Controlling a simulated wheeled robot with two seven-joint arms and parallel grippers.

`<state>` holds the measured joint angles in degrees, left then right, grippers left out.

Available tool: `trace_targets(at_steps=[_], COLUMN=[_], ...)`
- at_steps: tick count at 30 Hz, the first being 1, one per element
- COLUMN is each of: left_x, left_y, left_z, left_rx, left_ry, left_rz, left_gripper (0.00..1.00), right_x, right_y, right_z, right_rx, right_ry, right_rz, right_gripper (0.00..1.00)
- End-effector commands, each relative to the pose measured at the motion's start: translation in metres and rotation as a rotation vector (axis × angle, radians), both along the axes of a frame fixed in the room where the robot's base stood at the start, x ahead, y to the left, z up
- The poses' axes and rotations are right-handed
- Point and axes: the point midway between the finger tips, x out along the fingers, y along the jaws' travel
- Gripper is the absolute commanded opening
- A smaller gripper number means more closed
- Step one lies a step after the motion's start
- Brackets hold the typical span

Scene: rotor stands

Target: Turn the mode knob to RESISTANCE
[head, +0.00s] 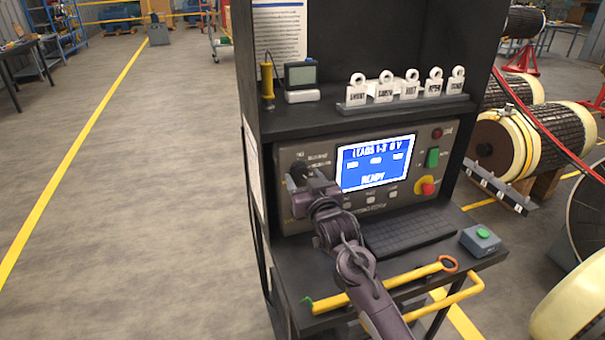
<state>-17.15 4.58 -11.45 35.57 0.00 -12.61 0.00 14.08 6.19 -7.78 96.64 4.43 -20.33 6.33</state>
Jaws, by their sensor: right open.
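The grey control panel (421,160) is set in a black cabinet, with a lit blue screen (375,163) whose lower line reads READY. My right gripper (299,174) is at the panel's left side, among small printed labels left of the screen. It is open, with its fingertips at the spot where a dark knob seems to sit. The gripper hides most of that knob, so I cannot tell where it points or whether the fingers touch it. The labels are too small to read. My left gripper is out of view.
Below lie a keyboard (410,231), a green-button box (481,240) and a yellow-handled probe (375,287). A shelf above holds tagged pieces (385,90).

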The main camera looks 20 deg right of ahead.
Motion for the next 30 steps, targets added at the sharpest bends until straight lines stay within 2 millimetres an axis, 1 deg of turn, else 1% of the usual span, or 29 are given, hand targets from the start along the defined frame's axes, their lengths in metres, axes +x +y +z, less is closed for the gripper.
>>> trace_targets(at_steps=[1,5,13,14,23,24,30], left_x=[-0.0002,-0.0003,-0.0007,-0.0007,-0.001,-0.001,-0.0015], left_y=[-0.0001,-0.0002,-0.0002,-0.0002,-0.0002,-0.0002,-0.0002], left_z=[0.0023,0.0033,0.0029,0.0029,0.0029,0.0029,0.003], left_rx=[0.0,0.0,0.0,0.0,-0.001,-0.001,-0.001], left_ry=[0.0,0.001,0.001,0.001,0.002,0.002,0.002], left_rz=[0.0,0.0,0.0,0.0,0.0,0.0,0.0], left_gripper=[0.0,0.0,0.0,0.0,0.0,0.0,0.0], right_x=[0.0054,0.0125,0.0138,0.0137,0.0136,0.0136,0.0137], right_y=[0.0005,0.0008,0.0009,0.0009,0.0008,0.0008,0.0006], right_z=[0.0014,0.0004,-0.0003,-0.0003,-0.0004,-0.0003,0.0002], right_rx=[0.0,0.0,0.0,0.0,0.0,0.0,-0.001], right_ry=[0.0,0.0,0.0,0.0,0.001,0.001,0.0], right_rz=[0.0,0.001,0.001,0.001,0.001,0.001,0.001], right_gripper=[0.56,0.56,0.56,0.53,0.14,0.12,0.11])
